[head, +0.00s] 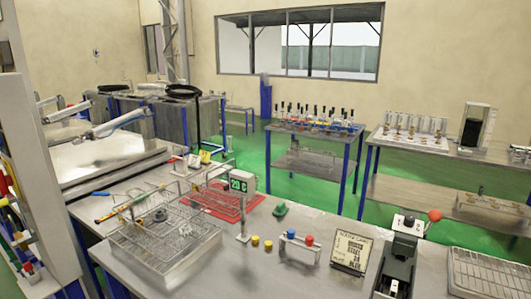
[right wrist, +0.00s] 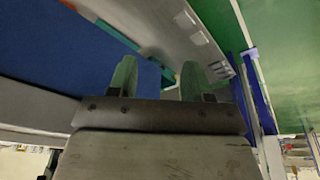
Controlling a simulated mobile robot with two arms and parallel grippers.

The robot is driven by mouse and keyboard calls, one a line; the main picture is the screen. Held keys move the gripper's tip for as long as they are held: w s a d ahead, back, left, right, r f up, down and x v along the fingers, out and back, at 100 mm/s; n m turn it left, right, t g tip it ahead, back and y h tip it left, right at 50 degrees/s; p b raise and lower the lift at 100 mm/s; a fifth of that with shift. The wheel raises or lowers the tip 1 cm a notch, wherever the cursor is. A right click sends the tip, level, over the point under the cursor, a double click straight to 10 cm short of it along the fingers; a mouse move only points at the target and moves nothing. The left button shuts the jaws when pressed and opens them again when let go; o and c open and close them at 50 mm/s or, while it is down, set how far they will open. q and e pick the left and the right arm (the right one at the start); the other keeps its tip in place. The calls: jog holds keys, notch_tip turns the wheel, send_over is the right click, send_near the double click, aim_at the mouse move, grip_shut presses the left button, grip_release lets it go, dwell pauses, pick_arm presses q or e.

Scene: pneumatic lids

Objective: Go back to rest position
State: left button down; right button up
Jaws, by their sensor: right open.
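My right gripper (right wrist: 157,75) shows in the right wrist view with its two greenish fingers apart. Nothing is seen between them. Past the fingers are a large blue surface (right wrist: 60,55), a grey curved edge (right wrist: 165,25) and green floor (right wrist: 280,60). Neither gripper shows in the head view, and my left gripper is in no view.
A grey workbench (head: 235,275) fills the front, with a wire basket (head: 160,240), a red mat (head: 222,204), a small sign (head: 350,251) and a rack with coloured knobs (head: 298,250). Behind it are green floor (head: 255,165) and a blue-legged table (head: 312,168).

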jog(key=s+f+g+b, duration=0.1)
jog(key=s+f, duration=0.2)
jog(key=f, duration=0.8)
jog(key=s+f+b, duration=0.1)
jog(key=s+f, duration=0.3)
jog(key=f, duration=0.7)
jog(key=s+d+f+g, duration=0.1)
jog(key=s+d+f, duration=0.2)
jog(key=s+f, duration=0.7)
jog(key=shift+s+f+b, duration=0.4)
jog(key=shift+s, duration=0.6)
jog(key=shift+d, duration=0.1)
jog(key=shift+c, duration=0.7)
